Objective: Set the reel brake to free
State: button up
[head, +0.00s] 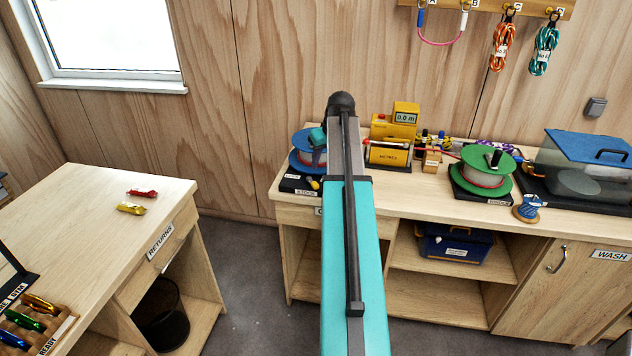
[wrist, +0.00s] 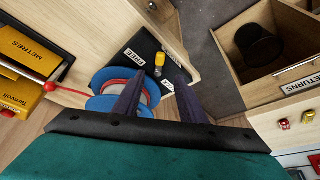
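The brake lever has a yellow knob (wrist: 160,60) on the black base, between a FREE label (wrist: 134,57) and a second label (wrist: 167,86), partly covered by my right finger. I cannot tell which setting it is at. My gripper (wrist: 158,74) is open and empty; the knob shows between its fingertips, apparently apart from them.
A yellow metre counter (head: 388,153) stands right of the blue reel. A green reel (head: 487,166) and a blue-lidded case (head: 590,165) stand farther right. The returns table (head: 90,215) is at left, with floor between it and the bench.

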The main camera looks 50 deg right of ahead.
aim_at(316, 183)
jog(key=shift+p+x, duration=2.05)
jog(key=shift+x, duration=4.5)
jog(key=shift+c, duration=0.3)
grip_shut()
